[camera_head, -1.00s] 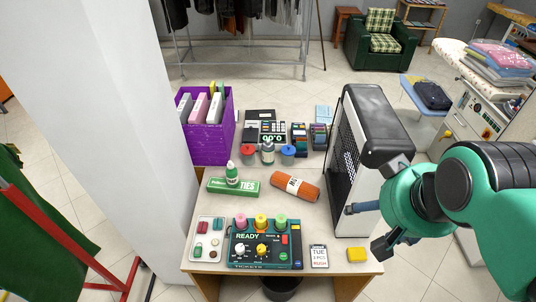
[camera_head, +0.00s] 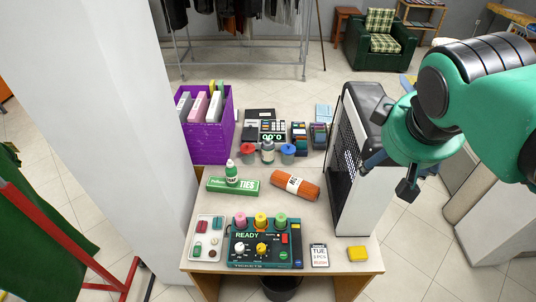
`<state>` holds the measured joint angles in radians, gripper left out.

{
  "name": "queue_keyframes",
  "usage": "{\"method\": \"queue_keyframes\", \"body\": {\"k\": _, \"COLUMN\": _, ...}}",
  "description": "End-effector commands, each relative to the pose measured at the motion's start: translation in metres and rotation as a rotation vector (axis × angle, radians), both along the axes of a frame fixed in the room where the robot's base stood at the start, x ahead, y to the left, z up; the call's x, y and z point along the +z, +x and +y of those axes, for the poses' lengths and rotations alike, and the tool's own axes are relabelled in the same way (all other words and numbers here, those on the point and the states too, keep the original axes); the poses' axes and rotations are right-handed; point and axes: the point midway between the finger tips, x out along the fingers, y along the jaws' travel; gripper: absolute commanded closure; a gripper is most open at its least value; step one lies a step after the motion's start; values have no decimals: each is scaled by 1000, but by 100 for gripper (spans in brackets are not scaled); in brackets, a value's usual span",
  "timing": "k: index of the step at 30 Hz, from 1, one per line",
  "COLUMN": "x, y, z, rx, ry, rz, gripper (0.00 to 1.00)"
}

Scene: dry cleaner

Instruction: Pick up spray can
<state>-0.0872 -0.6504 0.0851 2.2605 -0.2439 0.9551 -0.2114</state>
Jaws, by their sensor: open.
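An orange cylinder (camera_head: 296,185) with a white label and a dark end lies on its side mid-table; it looks most like the spray can, but I cannot read its label fully. Nothing shows between the fingers.
The tall machine (camera_head: 358,170) stands between cylinder and arm.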

Motion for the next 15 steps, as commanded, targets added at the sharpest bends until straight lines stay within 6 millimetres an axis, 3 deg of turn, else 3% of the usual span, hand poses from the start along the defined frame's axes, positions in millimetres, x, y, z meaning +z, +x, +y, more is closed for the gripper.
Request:
{"method": "queue_keyframes", "body": {"k": 8, "x": 13, "y": 129, "z": 9, "rx": 466, "ry": -506, "rz": 35, "gripper": 23}}
{"method": "queue_keyframes", "body": {"k": 11, "x": 17, "y": 180, "z": 27, "rx": 645, "ry": -703, "rz": 51, "gripper": 23}}
{"method": "queue_keyframes", "body": {"k": 15, "x": 20, "y": 250, "z": 66, "rx": 890, "ry": -986, "rz": 75, "gripper": 23}}
